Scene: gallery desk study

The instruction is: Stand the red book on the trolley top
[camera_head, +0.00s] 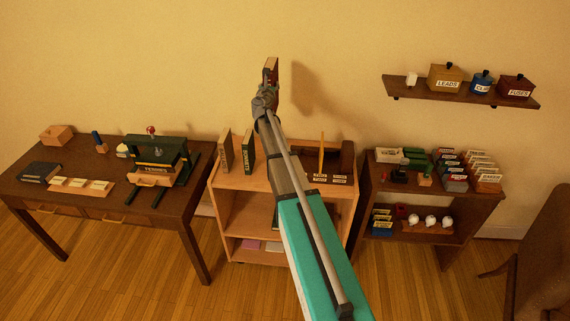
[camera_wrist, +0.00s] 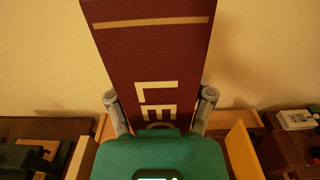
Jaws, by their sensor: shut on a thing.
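The red book (camera_wrist: 160,65) is held upright in my gripper (camera_wrist: 160,108); its dark red spine with a pale band and the letters "LE" fills the middle of the wrist view. In the head view the book (camera_head: 270,68) is partly hidden behind my gripper (camera_head: 265,92), high above the back of the trolley and in front of the wall. The gripper is shut on the book, one finger on each side. The trolley top (camera_head: 232,179) is pale wood, and my arm hides part of it.
Two books, one brown (camera_head: 226,150) and one green (camera_head: 248,151), stand on the trolley's left part. An upright orange piece (camera_head: 321,155) and small labelled cards (camera_head: 340,180) are on its right part. A desk (camera_head: 105,175) stands left, a shelf unit (camera_head: 440,195) right. A wall shelf (camera_head: 460,95) hangs upper right.

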